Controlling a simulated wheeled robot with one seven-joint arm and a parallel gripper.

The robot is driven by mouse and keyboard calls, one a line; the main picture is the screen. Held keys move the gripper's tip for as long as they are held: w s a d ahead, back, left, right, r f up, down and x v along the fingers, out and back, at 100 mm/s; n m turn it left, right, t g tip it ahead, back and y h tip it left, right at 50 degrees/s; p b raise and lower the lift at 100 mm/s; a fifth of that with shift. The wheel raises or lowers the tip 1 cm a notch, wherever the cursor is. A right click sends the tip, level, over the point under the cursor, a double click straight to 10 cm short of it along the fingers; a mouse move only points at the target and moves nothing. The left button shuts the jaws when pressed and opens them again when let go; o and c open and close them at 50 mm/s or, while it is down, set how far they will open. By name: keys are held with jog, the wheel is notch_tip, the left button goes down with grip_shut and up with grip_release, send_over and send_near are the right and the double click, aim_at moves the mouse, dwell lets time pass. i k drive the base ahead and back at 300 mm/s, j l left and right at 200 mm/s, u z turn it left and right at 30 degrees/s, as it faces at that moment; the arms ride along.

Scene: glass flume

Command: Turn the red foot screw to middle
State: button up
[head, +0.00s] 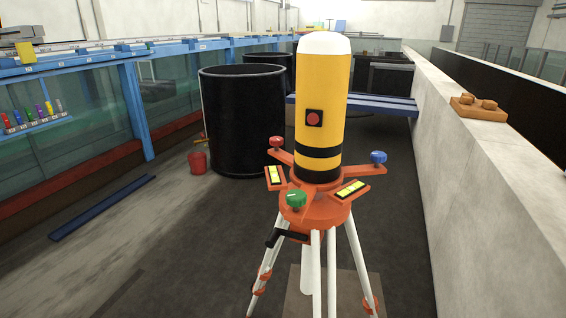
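The red foot screw (276,142) stands on the far-left arm of an orange three-armed base (316,212). A green foot screw (296,198) is on the near arm and a blue foot screw (378,157) is on the right arm. A yellow cylinder (324,100) with a white top, black bands and a red button rises from the middle of the base. Two yellow level vials, left (275,175) and right (350,189), sit on the base; their bubbles are too small to read. My gripper is not in view.
The base stands on a white-legged tripod (355,255). A black tank (242,130) and small red can (198,160) are behind left. A pale wall (465,190) runs along the right, the glass flume (100,105) along the left. Floor at left is mostly clear, except a blue bar (103,207).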

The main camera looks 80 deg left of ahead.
aim_at(276, 142)
jog(key=u, duration=2.25)
jog(key=i+j, duration=0.25)
jog(key=j, duration=0.2)
jog(key=i+j, duration=0.3)
jog(key=j, duration=0.15)
jog(key=i+j+u, duration=0.1)
jog(key=i, duration=0.35)
